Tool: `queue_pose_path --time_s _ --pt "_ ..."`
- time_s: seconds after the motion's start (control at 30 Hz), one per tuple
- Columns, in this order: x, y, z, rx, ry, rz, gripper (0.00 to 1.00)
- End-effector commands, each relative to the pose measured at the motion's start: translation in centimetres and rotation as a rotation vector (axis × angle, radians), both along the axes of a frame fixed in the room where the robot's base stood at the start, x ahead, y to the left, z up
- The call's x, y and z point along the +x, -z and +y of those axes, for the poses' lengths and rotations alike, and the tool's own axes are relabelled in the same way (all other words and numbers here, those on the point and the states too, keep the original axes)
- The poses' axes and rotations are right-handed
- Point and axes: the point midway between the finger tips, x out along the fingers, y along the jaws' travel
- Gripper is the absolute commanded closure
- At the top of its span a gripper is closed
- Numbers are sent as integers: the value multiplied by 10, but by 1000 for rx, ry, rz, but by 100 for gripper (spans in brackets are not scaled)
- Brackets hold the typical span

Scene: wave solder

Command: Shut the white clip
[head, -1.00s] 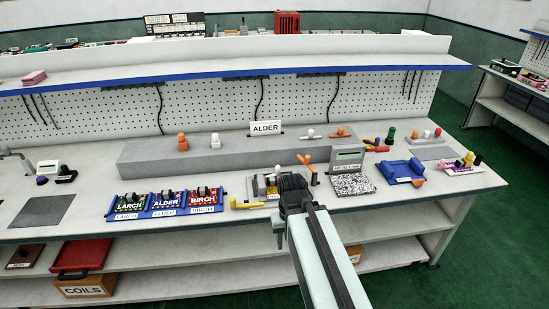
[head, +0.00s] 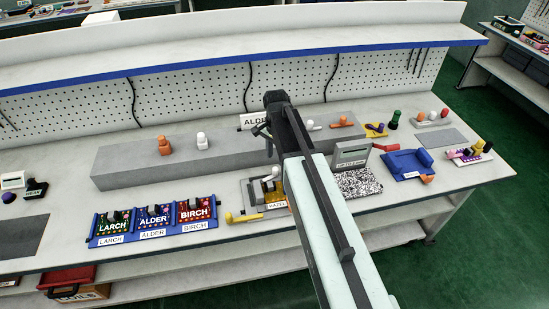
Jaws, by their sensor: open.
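A white upright piece (head: 201,140) stands on the long grey block (head: 120,170), beside an orange one. A low white-tipped piece (head: 311,125) lies further right on the block, just right of my arm. A grey fixture labelled HAZEL (head: 250,192) in front of the block also has a pale knob on top. I cannot tell for sure which of these is the white clip. My gripper (head: 264,127) is over the block, in front of the ALDER sign (head: 250,121), partly hiding it. It looks empty; its fingertips are dark and small in view. My arm hides part of the block.
Blue trays labelled LARCH (head: 112,238), ALDER and BIRCH stand in front of the block. A grey box with a screen (head: 351,155), a speckled pad (head: 360,183) and a blue holder (head: 405,163) are to the right. A blue-edged shelf (head: 200,75) overhangs behind.

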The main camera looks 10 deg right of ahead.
Motion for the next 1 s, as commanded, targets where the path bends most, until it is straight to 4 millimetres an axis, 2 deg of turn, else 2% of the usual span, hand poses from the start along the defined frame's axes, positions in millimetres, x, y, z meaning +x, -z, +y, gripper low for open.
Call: queue_pose_path --time_s 0.17,0.27,0.6,0.7,1.0 --pt "0 3 -1 0 2 0 57" --pt "0 11 -1 0 2 0 57" --pt "0 69 -3 0 4 0 57" --pt "0 79 -4 0 5 0 57" --pt "0 78 -4 0 5 0 57"
